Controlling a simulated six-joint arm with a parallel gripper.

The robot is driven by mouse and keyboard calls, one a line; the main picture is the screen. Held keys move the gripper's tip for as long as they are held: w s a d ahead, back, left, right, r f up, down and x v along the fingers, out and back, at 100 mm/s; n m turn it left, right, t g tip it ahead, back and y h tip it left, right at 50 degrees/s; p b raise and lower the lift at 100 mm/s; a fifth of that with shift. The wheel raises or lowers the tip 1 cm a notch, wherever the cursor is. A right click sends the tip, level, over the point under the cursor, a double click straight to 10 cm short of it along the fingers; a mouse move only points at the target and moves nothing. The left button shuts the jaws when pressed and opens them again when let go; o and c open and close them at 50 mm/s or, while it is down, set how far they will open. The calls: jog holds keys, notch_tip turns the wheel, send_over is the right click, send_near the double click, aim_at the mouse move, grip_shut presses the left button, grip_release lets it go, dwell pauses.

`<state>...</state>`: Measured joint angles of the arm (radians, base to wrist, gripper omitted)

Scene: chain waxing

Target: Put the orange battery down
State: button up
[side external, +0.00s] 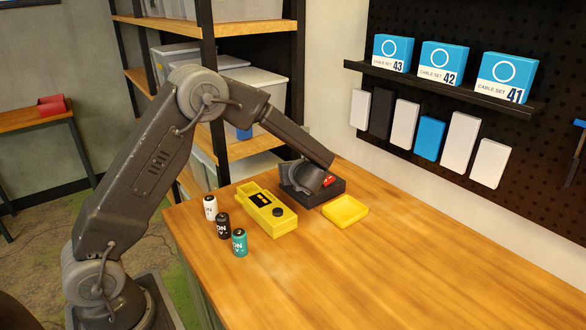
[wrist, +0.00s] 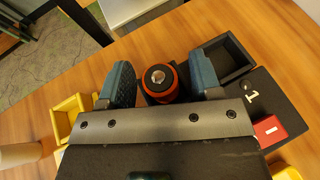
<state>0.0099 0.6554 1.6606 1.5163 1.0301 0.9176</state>
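The orange battery (wrist: 160,83) shows in the wrist view, end up, with an orange ring, black around it and a metal terminal. It is between the two fingers of my gripper (wrist: 162,82). Gaps show between it and the fingers, wider on the right, so the gripper looks open around it. What lies under the battery is hidden. In the side external view my gripper (side external: 306,182) is low at the black box (side external: 328,192) and hides the battery. In the wrist view the box's empty square compartment (wrist: 235,60) is just right of the right finger.
A yellow device (side external: 266,210) stands left of the box, and a yellow tray (side external: 345,210) in front of it. White (side external: 210,207), black (side external: 223,225) and teal (side external: 239,242) batteries stand near the table's left edge. The table's front right is clear.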

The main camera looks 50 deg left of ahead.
jog(key=shift+r, duration=0.2)
jog(key=v, duration=1.2)
jog(key=s+d+r+n+h, duration=0.2)
jog(key=s+d+n+h, duration=0.1)
jog(key=s+n, duration=0.4)
jog(key=s+d+r+n+h, duration=0.2)
jog(key=s+n+h, duration=0.3)
jog(key=s+n, duration=0.3)
jog(key=s+d+r+n+h, duration=0.3)
jog(key=s+n, duration=0.4)
jog(key=s, duration=0.3)
jog(key=shift+s+d+r+n+h, duration=0.2)
jog(key=shift+d+r+n+h, duration=0.15)
jog(key=shift+r+h, duration=0.35)
